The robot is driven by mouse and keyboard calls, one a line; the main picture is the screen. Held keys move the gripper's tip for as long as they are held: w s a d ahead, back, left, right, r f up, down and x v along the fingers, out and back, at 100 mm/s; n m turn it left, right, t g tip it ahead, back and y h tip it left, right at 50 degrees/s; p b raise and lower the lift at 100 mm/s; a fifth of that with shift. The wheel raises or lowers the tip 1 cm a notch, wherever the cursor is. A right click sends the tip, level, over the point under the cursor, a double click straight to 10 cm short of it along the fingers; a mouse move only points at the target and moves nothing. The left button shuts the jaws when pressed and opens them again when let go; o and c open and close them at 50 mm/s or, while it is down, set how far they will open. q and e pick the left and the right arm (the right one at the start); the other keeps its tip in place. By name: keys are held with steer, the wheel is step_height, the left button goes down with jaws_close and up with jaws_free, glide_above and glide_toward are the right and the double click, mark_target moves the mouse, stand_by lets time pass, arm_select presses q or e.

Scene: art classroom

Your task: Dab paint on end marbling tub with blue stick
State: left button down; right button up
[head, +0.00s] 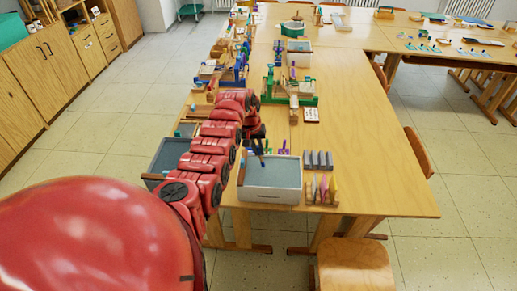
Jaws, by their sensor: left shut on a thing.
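A white marbling tub (268,195) with grey-blue liquid stands at the near end of the long wooden table. My left arm reaches in from the left, and its dark left gripper (257,146) is above the tub's far left part. The left gripper is shut on a thin dark blue stick (262,161), which points down toward the liquid. I cannot tell whether the stick's tip touches the surface. The arm hides part of the table left of the tub. My right gripper is not in view.
A second grey tub (171,157) is left of my arm, partly hidden. Grey blocks (318,160) and coloured bottle-like pieces (322,189) stand right of the white tub. A green rack (290,95) is farther back. The table's right side is clear; a stool (355,262) stands in front.

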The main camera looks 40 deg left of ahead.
arm_select(q)
steer(key=shift+f, duration=0.35)
stand_by(0.4)
steer(key=shift+r, duration=0.15)
step_height(320, 180, up, 2)
steer(key=shift+r+p, duration=0.1)
steer(key=shift+p, duration=0.4)
steer(key=shift+r+p, duration=0.5)
steer(key=shift+r, duration=3.3)
